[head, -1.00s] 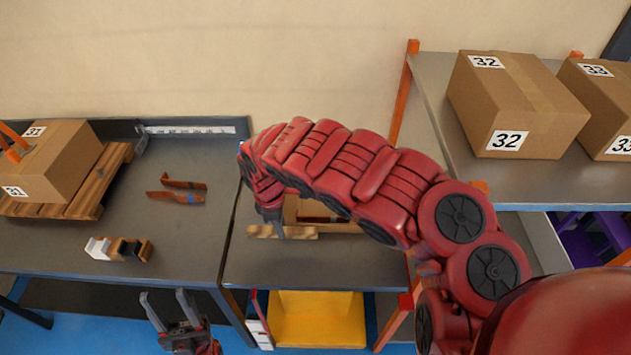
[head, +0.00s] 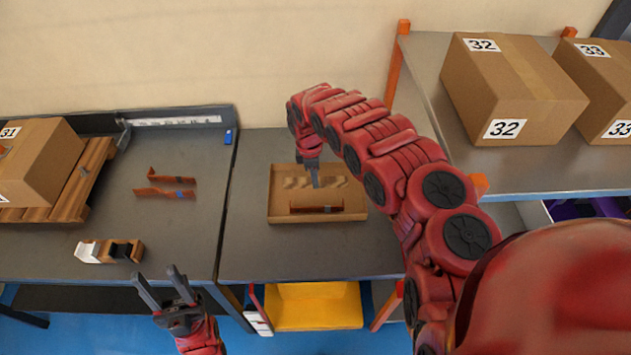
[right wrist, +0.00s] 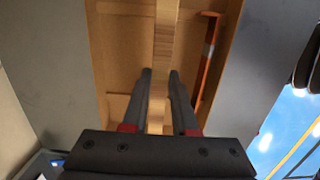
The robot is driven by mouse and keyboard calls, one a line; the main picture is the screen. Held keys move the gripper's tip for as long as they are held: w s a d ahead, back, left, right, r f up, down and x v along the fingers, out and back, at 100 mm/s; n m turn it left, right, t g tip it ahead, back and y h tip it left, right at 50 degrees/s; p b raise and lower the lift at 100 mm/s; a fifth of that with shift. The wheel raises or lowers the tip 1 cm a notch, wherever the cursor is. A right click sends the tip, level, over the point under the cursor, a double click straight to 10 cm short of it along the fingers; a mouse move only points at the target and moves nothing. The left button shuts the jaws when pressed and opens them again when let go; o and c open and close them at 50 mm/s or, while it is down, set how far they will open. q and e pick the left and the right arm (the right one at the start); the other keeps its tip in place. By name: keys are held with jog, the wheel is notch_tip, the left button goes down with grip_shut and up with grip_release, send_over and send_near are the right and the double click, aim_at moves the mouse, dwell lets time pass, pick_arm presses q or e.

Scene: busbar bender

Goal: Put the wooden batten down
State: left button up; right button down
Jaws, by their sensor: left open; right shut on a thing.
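The wooden batten (head: 335,182) is a short wavy-edged piece of light wood. My right gripper (head: 315,184) is shut on it, over the far part of a shallow brown tray (head: 274,216). In the right wrist view the batten (right wrist: 166,35) runs between the fingers, inside the tray's outline. I cannot tell whether it touches the tray floor. My left gripper (head: 154,273) is open and empty in front of the left table.
On the left table are two bent copper bars (head: 165,188), a wooden block with white and black parts (head: 110,251), and a carton on a pallet (head: 88,180). A shelf with cartons (head: 510,88) stands right. The table is clear around the tray.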

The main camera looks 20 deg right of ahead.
jog(key=shift+f+p, duration=0.5)
jog(key=shift+f, duration=1.15)
jog(key=shift+d+f, duration=0.1)
jog(key=shift+f, duration=0.05)
jog(key=shift+f, duration=0.15)
jog(key=shift+f, duration=0.15)
jog(key=c, duration=0.7)
grip_release()
